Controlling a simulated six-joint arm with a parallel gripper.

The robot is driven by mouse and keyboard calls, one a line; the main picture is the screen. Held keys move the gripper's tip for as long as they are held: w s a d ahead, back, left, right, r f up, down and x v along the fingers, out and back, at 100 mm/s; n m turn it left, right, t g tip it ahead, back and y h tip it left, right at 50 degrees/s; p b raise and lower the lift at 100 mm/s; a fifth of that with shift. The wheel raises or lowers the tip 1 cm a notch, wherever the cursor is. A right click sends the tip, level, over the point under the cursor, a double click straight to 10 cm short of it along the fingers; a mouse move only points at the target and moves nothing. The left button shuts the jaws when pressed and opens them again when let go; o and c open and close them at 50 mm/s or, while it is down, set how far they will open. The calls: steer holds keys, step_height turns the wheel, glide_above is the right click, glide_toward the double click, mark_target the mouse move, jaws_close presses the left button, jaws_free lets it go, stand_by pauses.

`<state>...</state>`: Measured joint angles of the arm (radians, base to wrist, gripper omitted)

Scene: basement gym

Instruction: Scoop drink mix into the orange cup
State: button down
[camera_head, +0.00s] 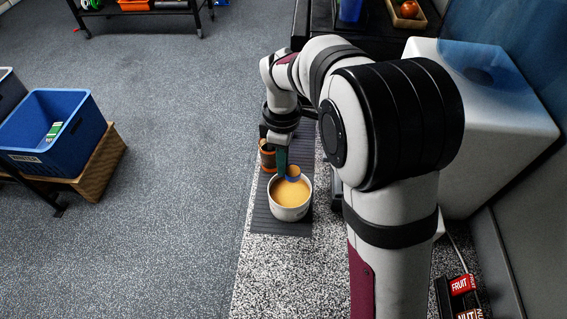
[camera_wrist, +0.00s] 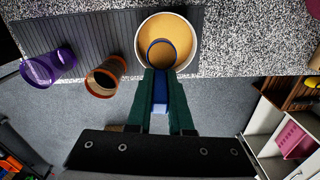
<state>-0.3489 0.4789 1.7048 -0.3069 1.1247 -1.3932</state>
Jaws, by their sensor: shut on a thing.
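A white tub (camera_head: 289,213) of tan-orange drink mix (camera_head: 289,192) stands on the dark ribbed mat; the tub also shows at the top of the wrist view (camera_wrist: 197,44). My gripper (camera_wrist: 161,84), with green fingers, is shut on the handle of a blue scoop (camera_wrist: 160,91). The scoop's round bowl is over or in the tub, near its rim on my gripper's side. Tan shows inside the bowl, but I cannot tell how full it is. The orange cup (camera_wrist: 104,78) stands upright beside the tub, left in the wrist view; in the head view it (camera_head: 267,158) is partly behind my gripper.
A purple cup (camera_wrist: 48,68) stands beyond the orange cup; my arm hides it in the head view. The ribbed mat (camera_head: 262,217) lies on a speckled counter. A large white box (camera_head: 505,125) is at right. A blue bin (camera_head: 62,140) sits away at left.

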steer(key=w+a+r+m, duration=0.25)
steer(key=w+m, duration=1.05)
steer(key=m, duration=1.2)
steer(key=s+d+f+t+y, duration=0.3)
steer(key=f+t+y, duration=0.3)
steer(key=t+y, duration=0.4)
steer(key=shift+s+d+f+t+y, duration=0.2)
steer(key=shift+d+f+t+y, duration=0.1)
steer(key=shift+y, duration=0.6)
